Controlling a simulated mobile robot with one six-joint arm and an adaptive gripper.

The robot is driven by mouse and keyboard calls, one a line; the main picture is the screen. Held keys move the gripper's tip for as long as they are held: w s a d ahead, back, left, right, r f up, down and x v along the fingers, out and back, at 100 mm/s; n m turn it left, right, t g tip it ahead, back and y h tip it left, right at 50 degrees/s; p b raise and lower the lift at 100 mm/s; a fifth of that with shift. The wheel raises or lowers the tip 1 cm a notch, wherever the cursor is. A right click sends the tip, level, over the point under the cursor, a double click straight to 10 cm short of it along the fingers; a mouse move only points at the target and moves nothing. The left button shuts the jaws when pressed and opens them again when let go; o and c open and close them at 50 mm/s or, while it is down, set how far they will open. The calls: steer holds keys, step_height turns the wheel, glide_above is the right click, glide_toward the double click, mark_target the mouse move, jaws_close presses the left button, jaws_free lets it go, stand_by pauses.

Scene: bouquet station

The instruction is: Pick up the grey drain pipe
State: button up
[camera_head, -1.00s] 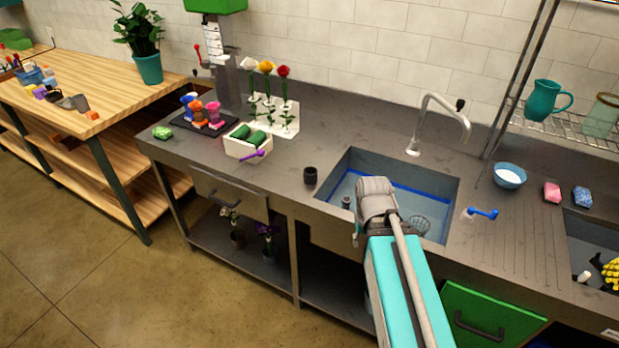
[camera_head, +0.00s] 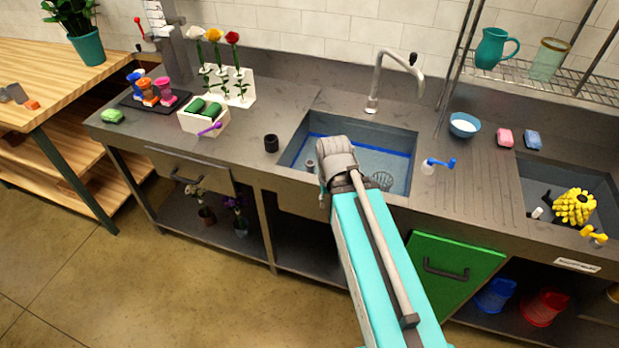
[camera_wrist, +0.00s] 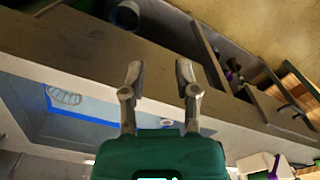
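A small grey upright cylinder, which looks like the drain pipe (camera_head: 310,166), stands in the left front part of the sink (camera_head: 402,180), just left of my arm's end. In the head view my gripper's fingers are hidden behind my own wrist. In the wrist view my gripper (camera_wrist: 159,72) is open, with nothing between the fingertips. Its fingers overlap the sink's front edge in that picture. The sink (camera_wrist: 30,110) shows at the lower left there; I cannot make out the pipe for certain.
A dark cup (camera_head: 271,143) stands left of the sink. The tap (camera_head: 377,80) rises behind it. A blue-handled brush (camera_head: 440,164) and a white-filled bowl (camera_head: 464,125) are to the right. A planter box (camera_head: 204,119) and flower stand (camera_head: 238,92) are at the left.

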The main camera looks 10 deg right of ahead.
steer(key=o, duration=0.4)
steer(key=shift+w, duration=0.1)
steer(key=shift+c, duration=0.2)
steer(key=shift+o, duration=1.1)
steer(key=shift+w, duration=0.2)
steer(key=w+m, duration=0.3)
steer(key=w, duration=0.1)
steer(key=w+m, duration=0.3)
steer(key=w, duration=0.1)
steer(key=w+r+m+p, duration=0.1)
steer(key=w+m, duration=0.2)
steer(key=w, duration=0.2)
steer(key=w+r+m+p, duration=0.1)
steer(key=w+m, duration=0.8)
steer(key=w, duration=0.3)
steer(key=shift+w+m, duration=0.25)
steer(key=shift+m, duration=0.05)
steer(key=shift+a+f, duration=0.1)
